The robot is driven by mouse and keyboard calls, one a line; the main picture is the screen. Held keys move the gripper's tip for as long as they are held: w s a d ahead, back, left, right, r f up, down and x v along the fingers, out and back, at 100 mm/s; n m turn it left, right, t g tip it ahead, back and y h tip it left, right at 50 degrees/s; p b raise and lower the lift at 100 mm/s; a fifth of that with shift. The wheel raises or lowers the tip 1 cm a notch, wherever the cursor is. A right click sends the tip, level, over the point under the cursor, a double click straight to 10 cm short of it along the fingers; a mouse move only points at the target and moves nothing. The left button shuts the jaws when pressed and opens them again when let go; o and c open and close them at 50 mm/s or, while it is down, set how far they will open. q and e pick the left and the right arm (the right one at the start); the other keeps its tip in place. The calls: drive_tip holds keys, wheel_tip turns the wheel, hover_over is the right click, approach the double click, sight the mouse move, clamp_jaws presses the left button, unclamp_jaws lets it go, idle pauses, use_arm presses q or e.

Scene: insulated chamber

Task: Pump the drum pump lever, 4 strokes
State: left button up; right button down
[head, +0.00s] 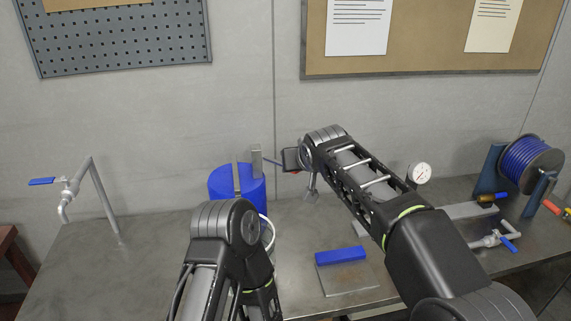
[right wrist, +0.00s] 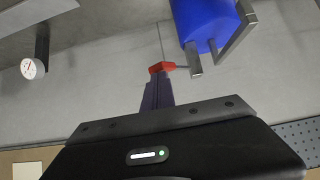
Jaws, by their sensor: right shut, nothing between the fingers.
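The blue drum (head: 224,184) stands on the bench, with a grey pump post (head: 257,160) on top. A thin lever (head: 273,161) runs right from the post to a red grip (head: 296,172), which also shows in the right wrist view (right wrist: 162,68). My right gripper (right wrist: 157,82) is shut and empty, its fingertips right at the red grip; I cannot tell whether they touch. In the head view the right hand is just above the grip and its fingers are hidden. The drum (right wrist: 205,22) is upside down in the wrist view. My left arm shows, but not its gripper.
A pipe with a blue-handled valve (head: 70,190) stands at left. A pale ring (head: 269,235) is beside the drum, partly behind my left arm. A blue block (head: 341,256) lies at front centre. A gauge (head: 420,173) and hose reel (head: 530,163) are at right.

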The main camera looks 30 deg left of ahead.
wheel_tip(320, 180, down, 7)
drive_tip(key=b, duration=0.5)
drive_tip(key=shift+f, duration=0.15)
idle(0.7)
wheel_tip(320, 180, up, 8)
drive_tip(key=p, duration=0.6)
drive_tip(key=shift+f, duration=0.1)
idle(0.7)
